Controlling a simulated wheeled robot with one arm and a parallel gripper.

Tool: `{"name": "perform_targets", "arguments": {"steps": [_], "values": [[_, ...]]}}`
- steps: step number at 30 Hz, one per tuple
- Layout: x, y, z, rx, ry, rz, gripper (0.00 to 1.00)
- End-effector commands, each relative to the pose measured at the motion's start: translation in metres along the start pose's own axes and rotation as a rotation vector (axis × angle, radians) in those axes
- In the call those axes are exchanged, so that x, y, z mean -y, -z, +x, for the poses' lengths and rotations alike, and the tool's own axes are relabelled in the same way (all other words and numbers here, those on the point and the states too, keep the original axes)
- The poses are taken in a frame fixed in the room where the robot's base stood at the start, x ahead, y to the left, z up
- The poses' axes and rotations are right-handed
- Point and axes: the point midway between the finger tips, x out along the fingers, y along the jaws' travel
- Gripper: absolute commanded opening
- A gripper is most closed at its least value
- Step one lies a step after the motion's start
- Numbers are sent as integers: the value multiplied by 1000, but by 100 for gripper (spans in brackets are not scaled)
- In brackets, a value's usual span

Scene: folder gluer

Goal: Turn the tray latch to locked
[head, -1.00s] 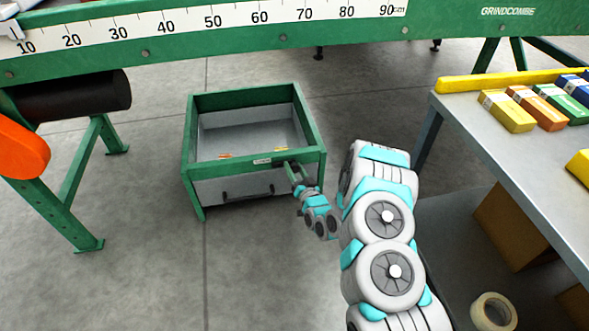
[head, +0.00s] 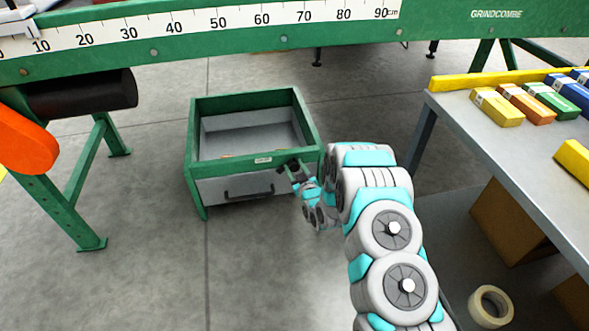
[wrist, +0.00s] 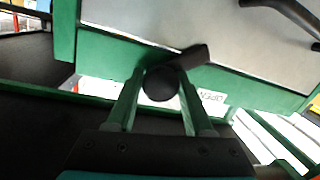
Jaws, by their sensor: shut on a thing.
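The tray (head: 247,186) is a green-framed open box with a grey front and a dark bar handle (head: 249,194), low under the green machine beam. The tray latch is a black round knob with a short lever (wrist: 190,58), at the front's right end. In the wrist view the lever points up and right from the knob. My gripper (head: 289,168) is at the latch. In the wrist view my gripper (wrist: 161,82) has its two green fingers shut on the knob, one on each side. A white label (wrist: 210,97) beside it appears to read OPEN, upside down.
A grey table (head: 470,130) with coloured boxes (head: 497,107) stands to the right, with a tape roll (head: 491,306) below. The green beam (head: 300,45) with a ruler spans the back. A machine leg (head: 83,205) is at left. Floor before the tray is clear.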

Motion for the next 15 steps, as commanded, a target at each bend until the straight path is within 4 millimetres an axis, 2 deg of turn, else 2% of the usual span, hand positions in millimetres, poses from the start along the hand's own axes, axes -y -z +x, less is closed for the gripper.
{"name": "perform_targets", "arguments": {"steps": [15], "values": [[3,-3,0,70,-31,-483,0]]}}
